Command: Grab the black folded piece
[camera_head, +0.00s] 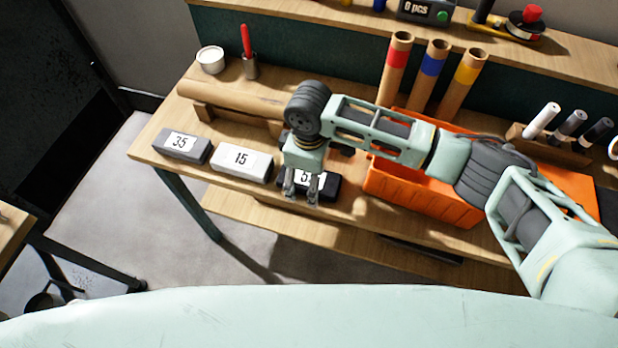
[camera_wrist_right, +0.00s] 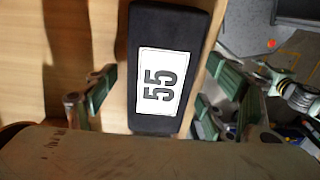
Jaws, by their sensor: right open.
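The black folded piece (camera_head: 325,188) lies on the wooden table near its front edge, partly hidden behind my right gripper (camera_head: 302,192) in the head view. In the right wrist view the black piece (camera_wrist_right: 170,118) carries a white label reading 55. The right gripper (camera_wrist_right: 160,100) is open, with its green-padded fingers on both sides of the piece and visible gaps between them and it. I cannot tell the exact height of the fingertips over the table. My left gripper is in neither view.
A dark grey piece marked 35 (camera_head: 182,146) and a light one marked 15 (camera_head: 242,162) lie to the left. An orange bin (camera_head: 410,195) stands close on the right. A wooden roll (camera_head: 235,97) lies behind. The table's front edge (camera_head: 215,183) is near.

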